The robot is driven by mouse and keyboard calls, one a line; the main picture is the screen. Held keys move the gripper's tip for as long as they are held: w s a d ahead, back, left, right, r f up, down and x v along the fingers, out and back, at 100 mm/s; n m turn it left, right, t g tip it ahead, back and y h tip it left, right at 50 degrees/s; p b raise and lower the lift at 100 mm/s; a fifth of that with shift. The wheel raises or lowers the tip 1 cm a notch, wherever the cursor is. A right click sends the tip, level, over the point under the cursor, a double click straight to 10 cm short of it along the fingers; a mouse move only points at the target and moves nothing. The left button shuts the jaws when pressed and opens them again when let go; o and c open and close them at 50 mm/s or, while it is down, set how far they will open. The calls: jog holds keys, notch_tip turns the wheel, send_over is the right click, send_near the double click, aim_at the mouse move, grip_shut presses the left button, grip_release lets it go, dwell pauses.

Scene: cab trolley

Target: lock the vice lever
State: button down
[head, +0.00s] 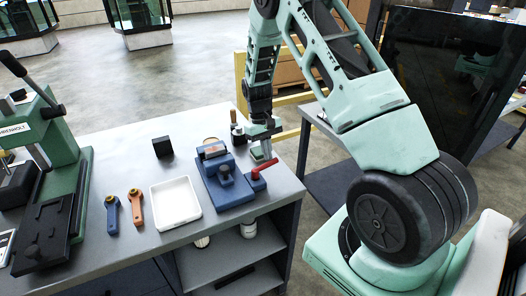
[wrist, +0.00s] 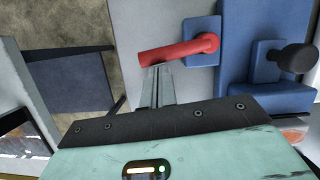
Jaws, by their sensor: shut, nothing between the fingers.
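The blue vice (head: 224,180) stands on the grey workbench near its right end. Its red lever (head: 263,168) points right and slightly up in the head view, towards the bench edge. In the wrist view the red lever (wrist: 180,50) lies across the top, its pivot on a blue block of the vice (wrist: 240,30) and its free end to the left. My gripper (head: 262,152) is shut and empty, with its fingertips (wrist: 160,68) right beside the lever, near its free end. I cannot tell whether they touch it.
A green press (head: 55,190) stands at far left. Small items (head: 236,128) stand behind the vice.

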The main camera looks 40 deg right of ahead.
jog(key=shift+s+d+m, duration=0.1)
jog(key=shift+s+m, duration=0.4)
jog(key=shift+m, duration=0.3)
jog(key=shift+r, duration=0.1)
jog(key=p+v, duration=0.7)
jog(key=v, duration=0.2)
jog(key=shift+d+r, duration=0.15)
jog(key=shift+r, duration=0.25)
jog(key=shift+w, duration=0.15)
